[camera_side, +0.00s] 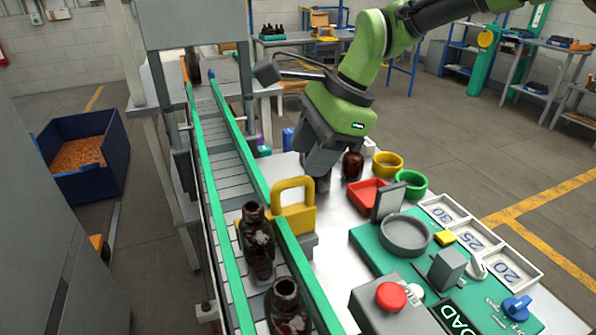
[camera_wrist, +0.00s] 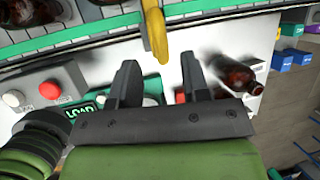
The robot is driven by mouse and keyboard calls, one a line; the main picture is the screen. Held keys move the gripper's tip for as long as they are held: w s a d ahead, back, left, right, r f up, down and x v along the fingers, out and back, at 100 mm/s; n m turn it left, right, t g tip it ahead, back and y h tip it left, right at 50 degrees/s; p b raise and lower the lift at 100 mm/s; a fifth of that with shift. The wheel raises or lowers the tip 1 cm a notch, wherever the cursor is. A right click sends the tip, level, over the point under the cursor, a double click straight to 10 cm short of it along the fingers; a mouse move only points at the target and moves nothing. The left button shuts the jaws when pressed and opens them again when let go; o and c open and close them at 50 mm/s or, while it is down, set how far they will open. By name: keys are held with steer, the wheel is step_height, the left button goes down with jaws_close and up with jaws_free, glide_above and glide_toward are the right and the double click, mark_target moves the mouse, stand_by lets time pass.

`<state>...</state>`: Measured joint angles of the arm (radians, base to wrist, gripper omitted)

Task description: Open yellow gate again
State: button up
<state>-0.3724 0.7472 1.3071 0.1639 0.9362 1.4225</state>
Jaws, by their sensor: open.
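The yellow gate (camera_side: 293,205), a loop-shaped handle on a grey block, stands at the conveyor's right rail in the side view. In the wrist view the yellow gate (camera_wrist: 157,38) shows edge-on at the top middle. I cannot tell whether it blocks the lane. An amber bottle (camera_side: 257,243) stands on the belt beside the gate, and another bottle (camera_side: 287,308) stands nearer the camera. My gripper (camera_wrist: 158,68) is open and empty, with the gate just beyond its fingertips, apart from them. In the side view its fingers are largely hidden behind the wrist.
An amber bottle (camera_side: 352,165) stands on the table beside my wrist; a bottle also shows in the wrist view (camera_wrist: 232,75). A red tray (camera_side: 366,193), yellow bowl (camera_side: 388,164), green bowl (camera_side: 412,183) and a panel with a red button (camera_side: 391,296) occupy the right side.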

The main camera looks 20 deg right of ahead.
mark_target(295, 179)
steer(key=shift+x, duration=2.25)
jaws_close()
